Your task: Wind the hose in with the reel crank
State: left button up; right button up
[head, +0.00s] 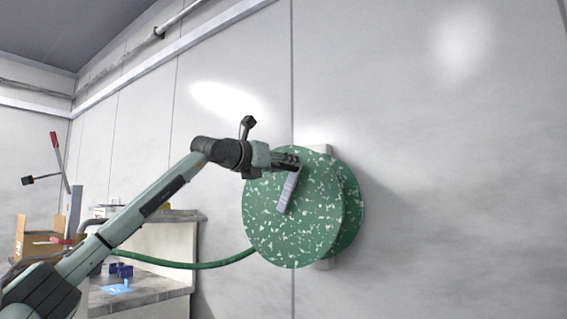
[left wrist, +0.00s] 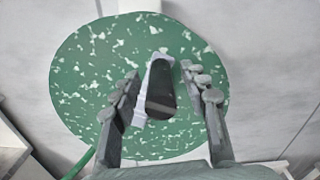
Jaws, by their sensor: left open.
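The hose reel (head: 312,222) is a green disc with white specks, mounted on the wall; it fills much of the left wrist view (left wrist: 85,85). Its light grey crank arm (head: 286,192) lies on the reel face. In the left wrist view a dark crank grip (left wrist: 160,92) points toward the camera. My left gripper (head: 294,161) is at the upper part of the reel face. Its open fingers (left wrist: 160,74) stand either side of the crank grip, with gaps visible. The green hose (head: 200,264) runs from the reel to the left. My right gripper is out of view.
A counter (head: 160,243) stands against the wall at the left, with blue items (head: 121,271) on a lower surface. A cardboard box (head: 38,238) is at the far left. The wall right of the reel is bare.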

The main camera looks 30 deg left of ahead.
pick_arm(q)
grip_shut()
jog(key=shift+a, duration=0.1)
dwell(0.5)
